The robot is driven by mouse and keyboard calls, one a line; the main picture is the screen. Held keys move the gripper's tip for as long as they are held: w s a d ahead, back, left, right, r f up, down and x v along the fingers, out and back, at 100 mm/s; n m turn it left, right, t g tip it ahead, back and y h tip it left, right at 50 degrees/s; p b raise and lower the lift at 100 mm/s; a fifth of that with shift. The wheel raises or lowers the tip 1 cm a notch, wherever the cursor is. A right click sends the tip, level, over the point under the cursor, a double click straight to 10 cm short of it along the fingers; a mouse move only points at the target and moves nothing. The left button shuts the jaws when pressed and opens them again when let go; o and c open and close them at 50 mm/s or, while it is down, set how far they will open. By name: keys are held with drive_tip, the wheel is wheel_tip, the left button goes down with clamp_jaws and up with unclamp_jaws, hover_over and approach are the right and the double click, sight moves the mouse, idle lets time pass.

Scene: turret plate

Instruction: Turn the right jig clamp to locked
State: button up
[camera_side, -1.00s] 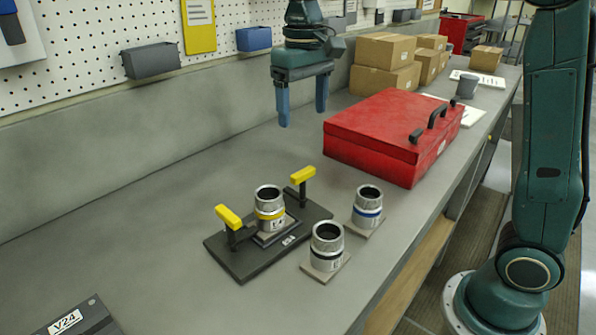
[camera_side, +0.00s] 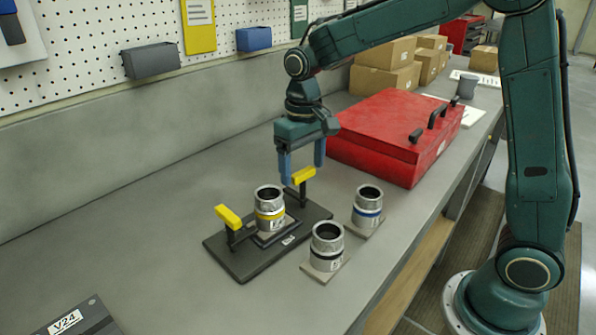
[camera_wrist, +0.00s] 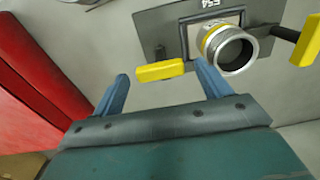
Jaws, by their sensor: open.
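The right jig clamp has a yellow bar handle (camera_side: 303,177) on a dark post at the far right end of the dark jig plate (camera_side: 240,267). My gripper (camera_side: 303,174) is open, pointing down, with its blue fingers on either side of this handle. In the wrist view the handle (camera_wrist: 160,71) lies between the fingertips (camera_wrist: 161,70), roughly in line with the gap; I cannot tell whether they touch it. The left clamp's yellow handle (camera_side: 228,217) is at the plate's near left end. A metal cylinder with a yellow band (camera_side: 270,212) sits between the clamps.
A black-banded cylinder (camera_side: 326,245) and a blue-banded cylinder (camera_side: 368,206) stand on small pads right of the plate. A red toolbox (camera_side: 375,143) is close behind the gripper. A dark box labelled V24 (camera_side: 85,322) is at front left. The bench left of the plate is clear.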

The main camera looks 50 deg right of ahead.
drive_tip(key=shift+f, duration=0.3)
drive_tip(key=shift+c, duration=0.5)
drive_tip(key=c, duration=0.9)
